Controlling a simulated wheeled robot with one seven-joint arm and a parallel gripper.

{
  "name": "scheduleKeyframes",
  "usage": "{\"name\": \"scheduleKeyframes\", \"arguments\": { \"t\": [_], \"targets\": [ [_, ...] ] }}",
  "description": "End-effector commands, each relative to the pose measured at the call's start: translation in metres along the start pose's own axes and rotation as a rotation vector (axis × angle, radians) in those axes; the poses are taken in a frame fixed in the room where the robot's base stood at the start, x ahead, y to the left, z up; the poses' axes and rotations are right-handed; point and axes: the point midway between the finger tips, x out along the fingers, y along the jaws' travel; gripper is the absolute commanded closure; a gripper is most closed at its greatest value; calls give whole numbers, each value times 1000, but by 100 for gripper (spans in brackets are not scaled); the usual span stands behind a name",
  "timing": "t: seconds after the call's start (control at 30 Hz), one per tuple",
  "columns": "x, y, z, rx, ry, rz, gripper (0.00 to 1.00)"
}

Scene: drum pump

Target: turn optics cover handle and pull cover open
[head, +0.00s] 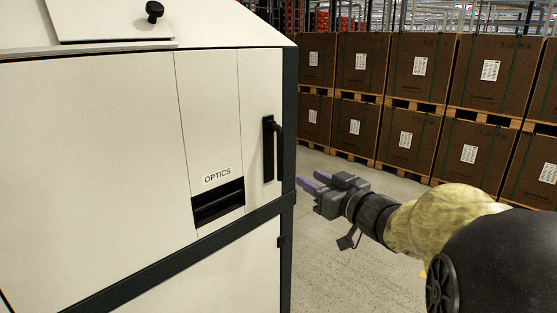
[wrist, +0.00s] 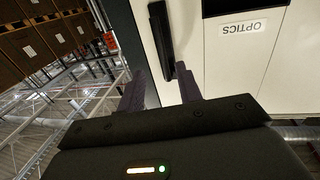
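The optics cover (head: 212,120) is a white panel on the front of a large white cabinet, shut flush, with an OPTICS label (head: 217,175). A black upright handle (head: 274,150) sits on the panel strip to its right, near the cabinet's dark corner edge. My gripper (head: 309,180) is just right of the cabinet corner, below and to the right of the handle, apart from it. Its purple fingers are spread and empty. In the wrist view the fingers (wrist: 161,88) point toward the handle (wrist: 161,38), and the label (wrist: 242,27) appears upside down.
A black recessed slot (head: 218,203) lies under the label. A black knob (head: 154,11) is on the cabinet's sloped top. Stacked brown boxes on pallets (head: 410,90) stand behind on the right. Grey floor (head: 325,265) is open between them and the cabinet.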

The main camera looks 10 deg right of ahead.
Motion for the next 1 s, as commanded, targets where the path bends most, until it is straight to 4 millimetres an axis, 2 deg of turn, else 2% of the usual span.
{"name": "scheduleKeyframes", "arguments": {
  "t": [0.3,0.63,0.8,1.0],
  "targets": [
    [58,-2,-2,3,-1,-6,65],
    [114,-2,-2,3,-1,-4,65],
    [129,-1,-1,2,0,-2,65],
    [131,-1,0,1,0,0,65]
  ]
}}
